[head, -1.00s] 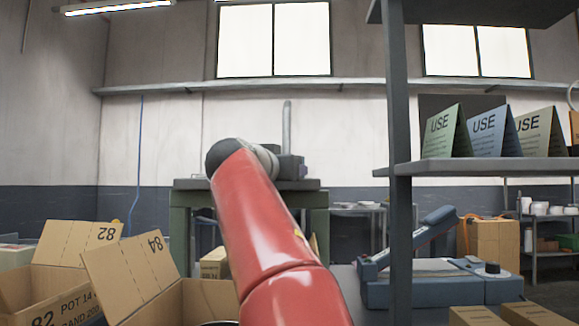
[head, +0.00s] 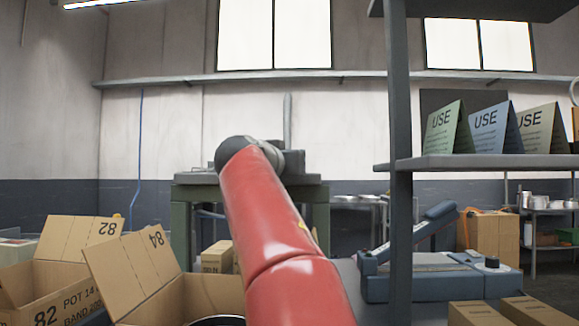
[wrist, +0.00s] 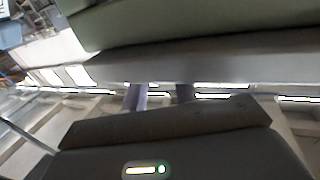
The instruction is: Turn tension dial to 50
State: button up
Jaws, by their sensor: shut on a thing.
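My red arm reaches toward the grey-topped green bench (head: 181,200), well left of that dial. In the head view my gripper is mostly hidden behind the arm. In the wrist view my gripper (wrist: 160,95) shows two narrow fingers below a blurred green and grey slab. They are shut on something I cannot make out.
Open cartons (head: 66,286) stand at the lower left. A thin upright post (head: 288,120) rises behind my arm at the bench.

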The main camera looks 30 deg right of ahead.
jog(key=shift+s+d+n+t+y, duration=0.1)
jog(key=shift+n+t+y, duration=0.2)
jog(key=shift+s+d+n+t+y+p, duration=0.15)
jog(key=shift+d+n+t+y+p, duration=0.05)
jog(key=shift+n+t+y, duration=0.9)
jog(key=shift+s+d+n+t+y+p, duration=0.15)
jog(key=shift+n+t+y, duration=0.8)
jog(key=shift+y, duration=0.25)
jog(key=shift+s+d+n+t+y, duration=0.15)
jog(key=shift+n+t+y, duration=0.6)
jog(key=shift+y, duration=0.5)
jog(key=shift+w+d+n+t+y, duration=0.15)
jog(key=shift+n+t+y, duration=0.25)
jog(key=shift+n+y, duration=0.7)
jog(key=shift+f+n+y+b, duration=0.1)
jog(key=shift+n+y+b, duration=0.2)
jog(key=shift+y, duration=0.55)
jog(key=o, duration=1)
jog(key=shift+s, duration=0.1)
jog(key=shift+c, duration=0.2)
jog(key=shift+a+m+h, duration=0.15)
jog(key=shift+m+h, duration=0.35)
jog(key=shift+h, duration=0.2)
jog(key=shift+a+m+g+h+p, duration=0.15)
jog(key=shift+m+g+h+p, duration=0.2)
jog(key=shift+m+h, duration=0.55)
